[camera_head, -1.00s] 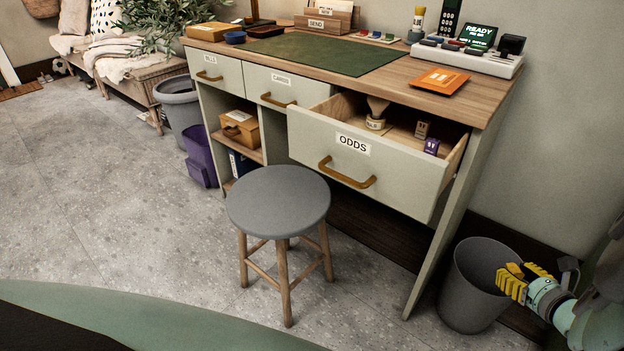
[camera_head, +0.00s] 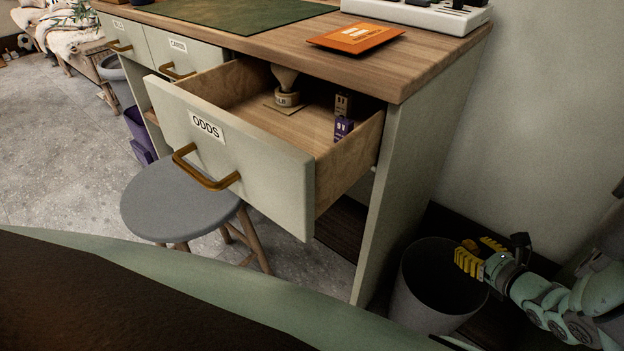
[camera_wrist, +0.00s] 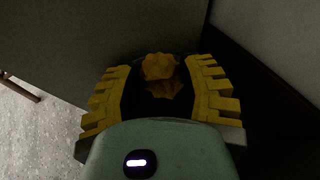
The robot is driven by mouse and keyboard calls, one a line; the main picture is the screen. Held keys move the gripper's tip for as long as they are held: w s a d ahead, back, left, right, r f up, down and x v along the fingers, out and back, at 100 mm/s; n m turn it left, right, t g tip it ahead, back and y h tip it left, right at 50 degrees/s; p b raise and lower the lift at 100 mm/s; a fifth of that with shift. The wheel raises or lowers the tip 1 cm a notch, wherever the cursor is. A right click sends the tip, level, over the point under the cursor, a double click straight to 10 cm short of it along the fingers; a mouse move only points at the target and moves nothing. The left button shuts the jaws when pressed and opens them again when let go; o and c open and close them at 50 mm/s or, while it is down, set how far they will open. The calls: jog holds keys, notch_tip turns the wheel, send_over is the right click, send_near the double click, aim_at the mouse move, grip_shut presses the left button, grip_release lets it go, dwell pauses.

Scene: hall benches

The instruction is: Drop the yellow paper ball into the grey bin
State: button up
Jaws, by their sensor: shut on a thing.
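My gripper (camera_head: 479,252) is in the lower right of the head view, at the right side of the grey bin's mouth. It is shut on the yellow paper ball (camera_head: 471,245), which shows small between the yellow fingers. In the wrist view the crumpled ball (camera_wrist: 159,67) sits between the two fingertips, with darkness around it. The grey bin (camera_head: 415,307) stands upright on the floor beside the desk's right leg. Its inside is dark, and its right side is partly hidden by my gripper.
The desk's ODDS drawer (camera_head: 240,150) is pulled out, with small items inside. A grey stool (camera_head: 180,200) stands under it. Another grey bin (camera_head: 113,80) and a purple bin (camera_head: 140,135) are at the far left. The wall is close behind my arm.

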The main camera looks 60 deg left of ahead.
notch_tip(320, 180, down, 4)
jog(key=b, duration=0.3)
jog(key=shift+s+a+r, duration=0.1)
jog(key=shift+s+r, duration=0.05)
jog(key=shift+f+b, duration=0.7)
jog(key=shift+f, duration=0.05)
jog(key=shift+r, duration=0.1)
jog(key=o, duration=0.7)
jog(key=shift+o, duration=0.2)
